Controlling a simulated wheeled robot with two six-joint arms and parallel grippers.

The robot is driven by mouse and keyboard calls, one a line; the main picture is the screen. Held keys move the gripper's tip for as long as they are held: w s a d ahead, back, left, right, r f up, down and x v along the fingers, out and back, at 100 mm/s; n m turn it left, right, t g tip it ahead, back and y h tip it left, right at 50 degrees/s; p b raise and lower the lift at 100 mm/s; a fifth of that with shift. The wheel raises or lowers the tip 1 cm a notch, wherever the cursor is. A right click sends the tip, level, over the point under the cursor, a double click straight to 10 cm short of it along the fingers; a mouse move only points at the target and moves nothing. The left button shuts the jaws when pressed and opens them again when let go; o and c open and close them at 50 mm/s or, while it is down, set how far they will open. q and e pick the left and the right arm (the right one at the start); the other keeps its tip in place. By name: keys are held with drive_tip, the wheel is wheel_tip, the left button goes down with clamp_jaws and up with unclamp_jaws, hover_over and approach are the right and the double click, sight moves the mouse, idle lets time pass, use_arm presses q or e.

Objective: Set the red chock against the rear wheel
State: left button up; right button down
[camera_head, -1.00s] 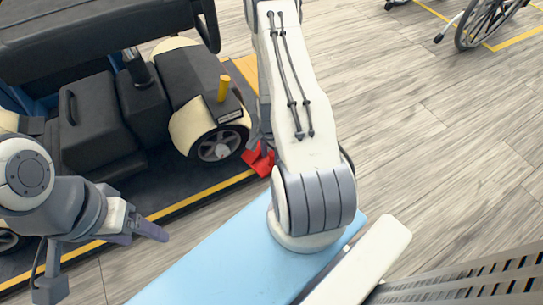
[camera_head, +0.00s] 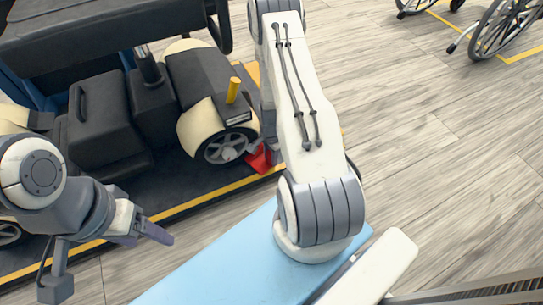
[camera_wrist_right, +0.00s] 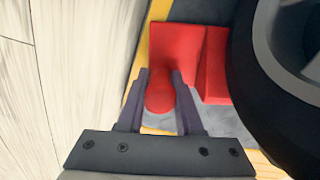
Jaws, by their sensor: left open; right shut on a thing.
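The red chock (camera_head: 261,160) is on the scooter's platform beside the scooter's wheel (camera_head: 226,147), partly hidden behind my right arm. In the right wrist view the chock (camera_wrist_right: 188,48) has a red knob-like handle between the fingers of my right gripper (camera_wrist_right: 160,76), which is shut on it. The dark tyre (camera_wrist_right: 262,95) is right beside the chock's right side. I cannot tell for sure whether they touch. My left gripper (camera_head: 148,232) is open and empty, in front of the platform at the lower left.
A yellow stripe (camera_head: 200,200) edges the dark platform. A light blue surface (camera_head: 215,270) is below my right arm. A wheelchair (camera_head: 500,28) stands far right on open wood floor.

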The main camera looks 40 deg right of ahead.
drive_tip(key=shift+s+f+p, duration=0.25)
drive_tip(key=shift+s+p, duration=0.15)
drive_tip(key=shift+s, duration=0.05)
drive_tip(key=shift+d, duration=0.3)
drive_tip(key=shift+d+p, duration=0.35)
drive_tip(key=shift+p, duration=0.05)
drive_tip(key=shift+w+f, duration=0.1)
drive_tip(key=shift+w+d, duration=0.15)
drive_tip(key=shift+w+a+p, duration=0.2)
drive_tip(key=shift+w+p, duration=0.45)
drive_tip(key=shift+p, duration=0.65)
drive_tip(key=shift+a+b, duration=0.3)
drive_tip(key=shift+b, duration=0.15)
drive_tip(key=shift+s+a, duration=0.25)
drive_tip(key=shift+a, duration=0.05)
idle(0.6)
